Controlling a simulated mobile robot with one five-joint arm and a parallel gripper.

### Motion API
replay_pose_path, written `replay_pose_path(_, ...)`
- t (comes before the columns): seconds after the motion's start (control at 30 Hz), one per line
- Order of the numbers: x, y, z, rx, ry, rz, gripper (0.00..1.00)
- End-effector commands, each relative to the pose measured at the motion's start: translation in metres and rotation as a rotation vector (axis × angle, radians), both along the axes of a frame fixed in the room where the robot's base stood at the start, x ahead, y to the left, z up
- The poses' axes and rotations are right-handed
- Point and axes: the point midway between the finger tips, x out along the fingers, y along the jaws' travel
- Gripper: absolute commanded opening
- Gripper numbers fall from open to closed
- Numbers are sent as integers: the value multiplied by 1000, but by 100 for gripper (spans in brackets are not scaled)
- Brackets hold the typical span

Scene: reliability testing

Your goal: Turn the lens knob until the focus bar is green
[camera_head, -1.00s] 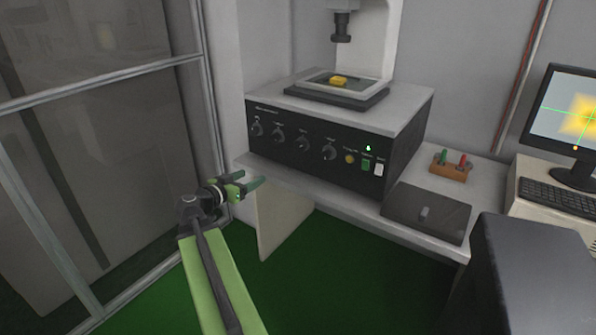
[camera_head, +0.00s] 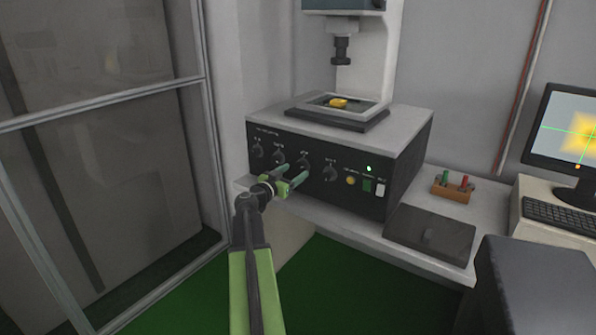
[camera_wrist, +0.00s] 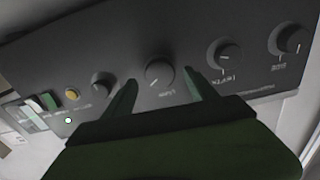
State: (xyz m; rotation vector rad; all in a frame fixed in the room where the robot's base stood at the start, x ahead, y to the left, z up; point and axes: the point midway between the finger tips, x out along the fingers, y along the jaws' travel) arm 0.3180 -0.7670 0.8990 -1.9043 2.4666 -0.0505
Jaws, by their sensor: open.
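A dark control box (camera_head: 300,180) with a row of several round knobs stands on the bench. My gripper (camera_head: 294,173) is open in front of the box, at the third knob from the left. In the wrist view, tilted upside down, that knob (camera_wrist: 159,72) appears between the two open green fingers, with its pointer slanting. I cannot tell whether the fingers touch it. The knob labels are too small to read surely. The monitor (camera_head: 574,125) at the right shows a blurred yellow patch, green cross lines and a small orange mark below. I cannot make out a focus bar.
A microscope stage (camera_head: 345,118) with a yellow sample (camera_head: 338,102) sits on the box. A yellow button (camera_head: 350,181) and switches are right of the knobs. A dark flat panel (camera_head: 430,235) and a wooden block (camera_head: 453,188) with coloured pegs lie right. A dark cabinet (camera_head: 530,285) stands front right.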

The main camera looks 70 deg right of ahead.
Motion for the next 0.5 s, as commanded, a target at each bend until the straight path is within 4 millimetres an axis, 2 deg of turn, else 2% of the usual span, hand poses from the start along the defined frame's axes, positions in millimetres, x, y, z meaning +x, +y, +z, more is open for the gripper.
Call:
replay_pose_path(0.03, -1, -11, 0, 0, 0, -2, 66)
replay_pose_path(0.2, -7, -28, 0, 0, 0, 0, 66)
replay_pose_path(0.5, -8, -30, 0, 0, 0, -1, 66)
